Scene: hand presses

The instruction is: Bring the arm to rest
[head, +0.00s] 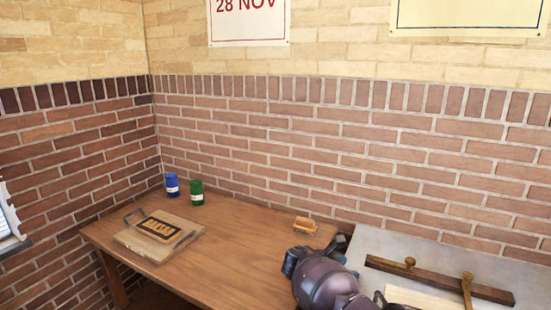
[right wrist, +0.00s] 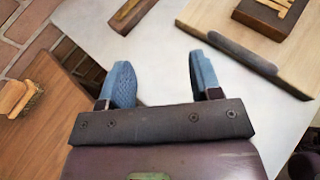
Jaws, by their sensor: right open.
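My right arm (head: 330,285) comes in at the bottom of the head view, over the seam between the brown table and the grey slab. Its fingertips cannot be made out clearly there. In the right wrist view my right gripper (right wrist: 160,78) is open, with two blue-grey fingers apart and nothing between them. The fingers are over the pale grey slab (right wrist: 165,50). My left gripper is not in view.
The brown table (head: 240,260) holds a wooden board with a dark lettered block (head: 163,229), a blue can (head: 172,186), a green can (head: 196,192) and a brush (head: 304,225). A dark wooden bar (head: 430,278) with knobbed tools lies on the slab. Brick walls stand behind.

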